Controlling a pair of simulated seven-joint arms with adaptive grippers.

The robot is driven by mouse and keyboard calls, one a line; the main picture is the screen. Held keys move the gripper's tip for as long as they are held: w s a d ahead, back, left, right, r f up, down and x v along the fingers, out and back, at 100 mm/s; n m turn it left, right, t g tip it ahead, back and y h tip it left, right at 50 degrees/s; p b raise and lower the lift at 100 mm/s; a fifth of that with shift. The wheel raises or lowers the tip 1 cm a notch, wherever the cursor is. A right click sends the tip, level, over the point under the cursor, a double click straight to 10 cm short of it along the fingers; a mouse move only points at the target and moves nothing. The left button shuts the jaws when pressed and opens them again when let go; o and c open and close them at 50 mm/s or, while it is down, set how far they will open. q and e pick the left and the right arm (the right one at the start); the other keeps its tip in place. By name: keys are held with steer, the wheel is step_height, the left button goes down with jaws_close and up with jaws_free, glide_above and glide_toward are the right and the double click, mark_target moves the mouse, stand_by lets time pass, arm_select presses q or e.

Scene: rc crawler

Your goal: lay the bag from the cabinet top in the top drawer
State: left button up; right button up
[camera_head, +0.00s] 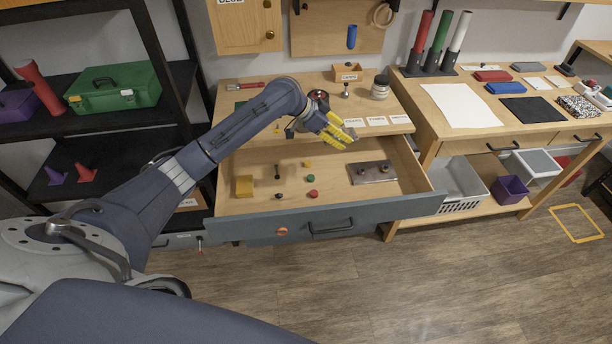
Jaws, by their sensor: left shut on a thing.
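My left gripper (337,131), with yellow fingers, is above the back part of the open top drawer, near the front edge of the cabinet top (230,92). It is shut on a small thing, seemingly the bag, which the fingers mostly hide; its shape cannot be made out. The top drawer (225,205) is pulled well out, with a blue-grey front and a dark handle. Inside are a yellow block (244,186) at the left, several small coloured knobs in the middle and a metal plate (374,172) at the right. My right gripper is not in view.
A black shelf with a green toolbox (113,87) stands left. The drawer's front middle has free room.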

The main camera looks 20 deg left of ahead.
mark_target(343, 180)
arm_select(q)
steer(key=shift+s+d+r+m+g, duration=0.1)
steer(key=shift+d+r+m+g, duration=0.25)
steer(key=shift+d+m, duration=0.1)
steer(key=shift+f+h, duration=0.3)
step_height(343, 180, down, 19)
steer(key=shift+f, duration=0.2)
steer(key=shift+f, duration=0.15)
steer(key=o, duration=1.2)
steer(key=shift+c, duration=0.2)
steer(key=v, duration=1.2)
steer(key=shift+r, duration=0.25)
